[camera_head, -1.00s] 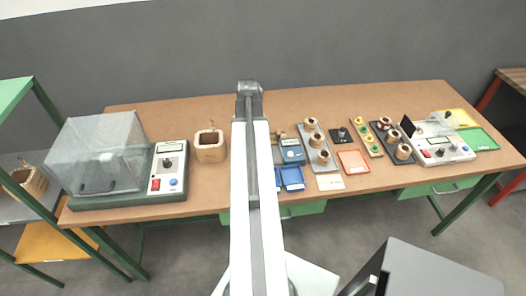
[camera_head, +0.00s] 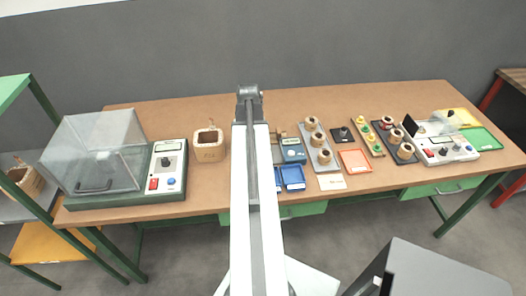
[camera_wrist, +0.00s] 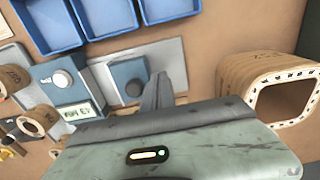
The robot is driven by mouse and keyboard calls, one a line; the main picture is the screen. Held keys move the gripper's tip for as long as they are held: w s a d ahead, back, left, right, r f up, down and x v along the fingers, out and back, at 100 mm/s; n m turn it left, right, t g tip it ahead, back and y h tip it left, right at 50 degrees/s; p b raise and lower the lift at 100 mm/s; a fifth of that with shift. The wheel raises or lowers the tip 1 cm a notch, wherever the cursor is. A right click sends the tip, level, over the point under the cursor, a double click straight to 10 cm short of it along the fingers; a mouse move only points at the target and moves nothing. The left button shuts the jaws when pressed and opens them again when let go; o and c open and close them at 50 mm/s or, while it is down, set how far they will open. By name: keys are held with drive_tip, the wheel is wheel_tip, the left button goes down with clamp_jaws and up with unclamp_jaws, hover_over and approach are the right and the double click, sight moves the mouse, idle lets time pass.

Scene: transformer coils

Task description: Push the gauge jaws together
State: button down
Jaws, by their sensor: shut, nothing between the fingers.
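The gauge (camera_wrist: 66,88) is a blue-grey box with a round knob and a small display, at the left of the wrist view. Beside it is a light grey plate with a blue block (camera_wrist: 130,78), apparently a jaw; its partner is not clear. My gripper (camera_wrist: 158,88) is shut and empty, its fingertips just right of the blue block; contact cannot be told. In the head view the gauge (camera_head: 292,149) stands right of my arm, which hides part of that area and my gripper.
Blue trays (camera_wrist: 107,14) lie at the top of the wrist view. A hollow wooden coil form (camera_wrist: 283,92) stands close on the right. Several wound coils (camera_wrist: 34,121) are at the left. A clear-hooded machine (camera_head: 102,160) fills the bench's left end.

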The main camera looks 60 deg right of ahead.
drive_tip(key=shift+d, duration=0.1)
drive_tip(key=shift+s+d, duration=0.6)
drive_tip(key=shift+s, duration=0.25)
drive_tip(key=shift+s+d, duration=0.55)
drive_tip(key=shift+s, duration=0.25)
drive_tip(key=shift+s+d, duration=0.6)
drive_tip(key=shift+s, duration=0.25)
drive_tip(key=shift+w+a, duration=0.4)
drive_tip(key=shift+w, duration=0.1)
wheel_tip(320, 180, up, 7)
drive_tip(key=p, duration=0.7)
drive_tip(key=shift+r, duration=0.15)
